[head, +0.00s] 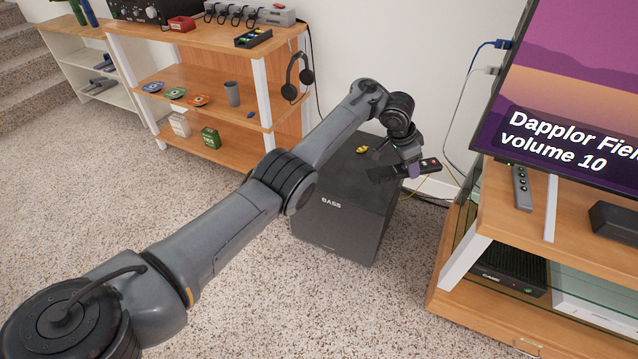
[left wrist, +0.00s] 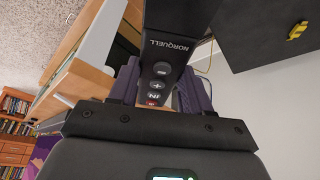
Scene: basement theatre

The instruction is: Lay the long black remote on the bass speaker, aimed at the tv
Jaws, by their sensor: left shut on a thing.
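My left gripper (head: 413,168) is shut on the long black remote (head: 430,165), which also shows between the purple fingers in the left wrist view (left wrist: 172,45). The remote bears the word NORQUELL and a red button. In the head view it is held near the right back edge of the bass speaker (head: 340,220); I cannot tell its exact height over the top. The speaker's dark top shows in the left wrist view (left wrist: 250,30), beside the remote. The tv (head: 585,85) stands to the right. My right gripper is not in view.
A small yellow thing (head: 363,150) lies on the speaker's top. A grey remote (head: 521,188) and a dark box (head: 614,222) sit on the tv stand (head: 500,225). Cables (head: 452,125) hang behind. A wooden shelf (head: 190,65) with headphones (head: 297,75) stands left.

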